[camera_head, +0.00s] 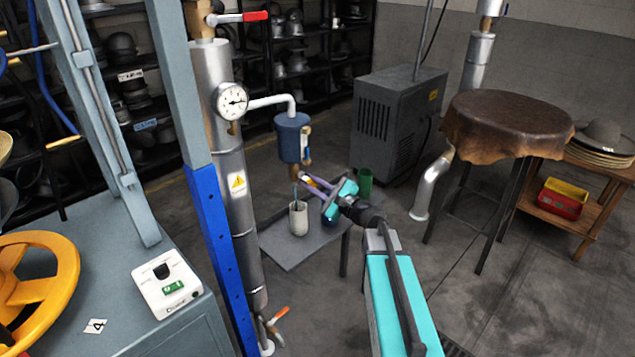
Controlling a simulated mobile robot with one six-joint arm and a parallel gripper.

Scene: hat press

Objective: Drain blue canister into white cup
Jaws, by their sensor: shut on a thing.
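The blue canister (291,139) hangs from a white pipe beside the tall steel column. A brass drain tap (297,170) sits under it. The white cup (298,219) stands upright on a small grey table (287,257), below the tap. A thin bluish line, which looks like a stream, runs from under the tap to the cup's mouth. My gripper (306,181) reaches in from the right, its fingers at the tap. It is shut on what seems to be the tap's handle, which the fingers mostly hide. The inside of the cup is not clear.
A dark blue cup (330,220) stands partly hidden under my gripper, right of the white cup. A green cup (365,183) is farther back. The steel column (232,190) with a gauge (231,101) stands close left. A grey cabinet (395,115) is behind.

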